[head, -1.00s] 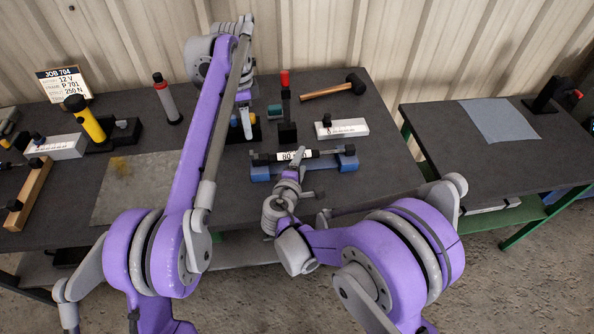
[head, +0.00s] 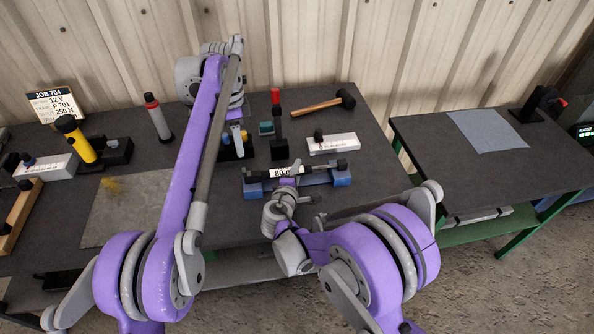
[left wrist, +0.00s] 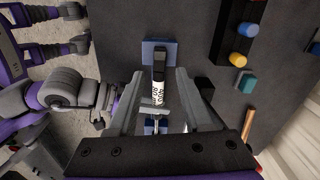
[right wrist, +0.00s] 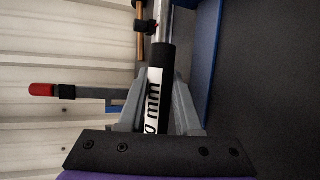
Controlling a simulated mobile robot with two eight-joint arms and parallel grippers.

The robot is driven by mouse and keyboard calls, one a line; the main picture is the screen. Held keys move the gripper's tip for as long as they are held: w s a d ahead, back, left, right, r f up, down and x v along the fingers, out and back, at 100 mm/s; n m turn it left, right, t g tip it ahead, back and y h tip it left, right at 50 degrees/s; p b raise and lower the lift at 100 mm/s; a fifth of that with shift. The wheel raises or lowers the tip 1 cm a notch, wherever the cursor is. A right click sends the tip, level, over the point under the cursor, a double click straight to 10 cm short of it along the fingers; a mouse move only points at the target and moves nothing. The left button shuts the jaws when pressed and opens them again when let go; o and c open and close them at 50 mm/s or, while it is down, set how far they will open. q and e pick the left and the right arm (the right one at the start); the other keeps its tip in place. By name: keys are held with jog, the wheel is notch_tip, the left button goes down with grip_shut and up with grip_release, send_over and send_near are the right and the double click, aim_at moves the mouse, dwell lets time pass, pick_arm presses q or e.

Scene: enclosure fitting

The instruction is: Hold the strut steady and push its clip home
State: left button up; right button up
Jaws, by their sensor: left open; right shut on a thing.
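The strut (head: 262,175) is a black cylinder with a white label, lying level across a blue cradle (head: 341,179). In the left wrist view, the strut (left wrist: 160,64) shows its black body, label and thin silver rod. My right gripper (head: 290,174) is shut on the strut near the label; its fingers flank the body in the right wrist view (right wrist: 157,118). My left gripper (head: 238,142) is open; in the left wrist view its fingers (left wrist: 160,108) stand either side of the strut, apart from it. I cannot make out the clip.
A teal block (head: 266,128) is near the post. A yellow tool (head: 76,138) stands left. A second table (head: 450,165) is at right.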

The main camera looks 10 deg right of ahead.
pick_arm(q)
jog(key=shift+a, duration=0.2)
jog(key=c, duration=0.4)
jog(key=a+n+h, duration=0.1)
jog(key=n, duration=0.1)
jog(key=a+f+n, duration=0.1)
jog(key=a, duration=0.1)
jog(key=s+a+n+t+h, duration=0.1)
jog(key=n, duration=0.1)
jog(key=shift+a+f+n+h, duration=0.15)
jog(key=shift+a+n+h, duration=0.15)
grip_shut()
jog(key=s+a+n+t+h, duration=0.3)
jog(key=a+n, duration=0.4)
jog(key=n, duration=0.2)
jog(key=shift+s+f+n+t, duration=0.3)
jog(key=shift+s+f, duration=0.05)
jog(key=shift+s, duration=0.05)
